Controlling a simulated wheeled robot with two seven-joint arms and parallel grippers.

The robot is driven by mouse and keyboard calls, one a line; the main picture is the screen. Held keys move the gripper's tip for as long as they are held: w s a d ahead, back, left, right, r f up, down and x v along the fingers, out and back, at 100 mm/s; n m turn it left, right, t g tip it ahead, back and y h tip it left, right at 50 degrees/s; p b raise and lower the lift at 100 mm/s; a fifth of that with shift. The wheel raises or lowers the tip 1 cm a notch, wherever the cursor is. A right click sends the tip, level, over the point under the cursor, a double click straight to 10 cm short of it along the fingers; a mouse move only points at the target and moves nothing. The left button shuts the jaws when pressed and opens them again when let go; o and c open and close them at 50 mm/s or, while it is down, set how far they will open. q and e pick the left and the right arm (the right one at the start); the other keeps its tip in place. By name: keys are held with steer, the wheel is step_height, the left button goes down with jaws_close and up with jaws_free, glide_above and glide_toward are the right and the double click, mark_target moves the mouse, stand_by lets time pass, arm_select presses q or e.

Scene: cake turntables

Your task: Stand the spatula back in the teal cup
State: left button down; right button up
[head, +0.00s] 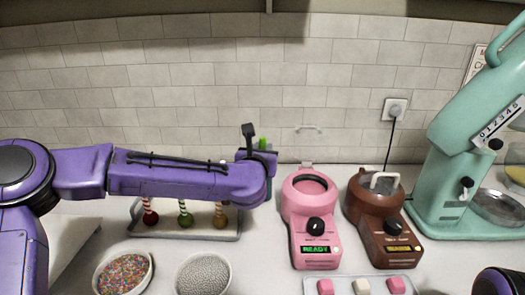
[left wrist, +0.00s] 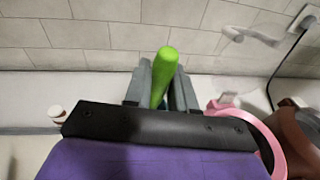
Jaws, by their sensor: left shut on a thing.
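The spatula's bright green handle (left wrist: 163,72) stands up between the two grey fingers of my left gripper (left wrist: 162,90) in the left wrist view. The gripper is shut on it. In the head view only a small green part of the spatula (head: 263,143) shows behind the end of my purple left arm, where my left gripper (head: 259,156) is mostly hidden. The spatula's lower end is hidden. I cannot clearly make out the teal cup; my gripper and arm block that area. My right gripper is not in view.
A pink melting pot (head: 298,204) stands just right of my left gripper, with a brown one (head: 377,213) beyond it. A rack with coloured sticks (head: 185,232) is under my arm. Bowls of sprinkles (head: 123,272) and silver beads (head: 203,274) stand in front. A teal mixer (head: 450,165) is far right.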

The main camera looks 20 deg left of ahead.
arm_select(q)
steer(key=shift+w+f, duration=0.1)
steer(key=shift+f, duration=0.05)
steer(key=c, duration=0.9)
jaws_free()
steer(key=shift+o, duration=0.2)
steer(key=s+d+r+b, duration=0.1)
steer(key=s+b, duration=0.1)
steer(key=s, duration=0.8)
steer(key=shift+s+d+r+b, duration=0.2)
steer(key=shift+s+b, duration=0.05)
steer(key=shift+b, duration=0.05)
steer(key=shift+r, duration=0.15)
